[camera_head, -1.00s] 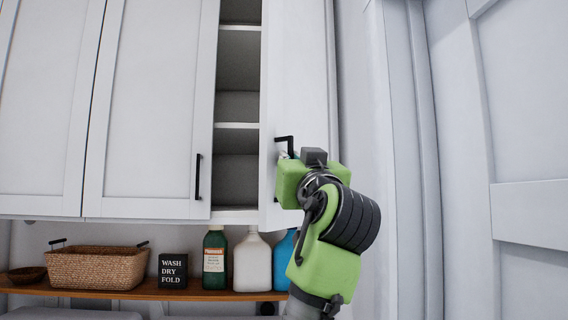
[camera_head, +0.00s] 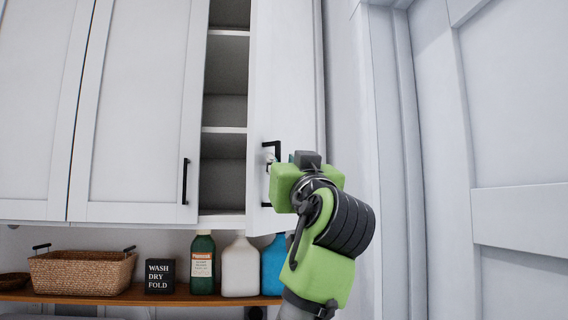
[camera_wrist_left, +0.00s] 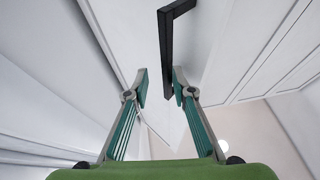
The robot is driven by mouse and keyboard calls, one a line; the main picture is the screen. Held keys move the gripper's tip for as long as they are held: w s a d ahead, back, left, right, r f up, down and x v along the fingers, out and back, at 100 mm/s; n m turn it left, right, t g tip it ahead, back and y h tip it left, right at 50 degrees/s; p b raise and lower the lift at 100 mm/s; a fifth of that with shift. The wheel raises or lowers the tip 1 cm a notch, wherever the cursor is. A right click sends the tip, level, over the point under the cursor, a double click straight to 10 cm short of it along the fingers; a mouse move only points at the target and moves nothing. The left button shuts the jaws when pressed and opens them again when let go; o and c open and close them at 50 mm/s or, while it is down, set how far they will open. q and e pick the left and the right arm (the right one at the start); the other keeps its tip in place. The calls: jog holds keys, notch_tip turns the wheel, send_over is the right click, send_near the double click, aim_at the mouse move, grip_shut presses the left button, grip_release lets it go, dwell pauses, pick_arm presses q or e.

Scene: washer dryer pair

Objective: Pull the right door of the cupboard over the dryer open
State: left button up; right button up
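The white right door (camera_head: 285,75) of the cupboard stands ajar, with dark shelves showing in the gap at its left. Its black bar handle (camera_head: 271,146) is near the door's lower left edge, partly hidden behind my left gripper. My green left gripper (camera_wrist_left: 160,86) is at the handle. In the left wrist view its two fingers are apart, and the lower end of the handle (camera_wrist_left: 166,50) shows between or just beyond the fingertips, nearer the right one. I cannot tell whether they touch. My right gripper is not in view.
The left door (camera_head: 135,110) is shut, with its own black handle (camera_head: 185,181). Below, a wooden shelf (camera_head: 100,296) holds a wicker basket (camera_head: 82,272), a black sign (camera_head: 160,277) and several bottles. A white panelled door (camera_head: 520,130) stands at the right.

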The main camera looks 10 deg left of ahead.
pick_arm(q)
jog(key=v, duration=0.7)
jog(key=shift+s, duration=0.2)
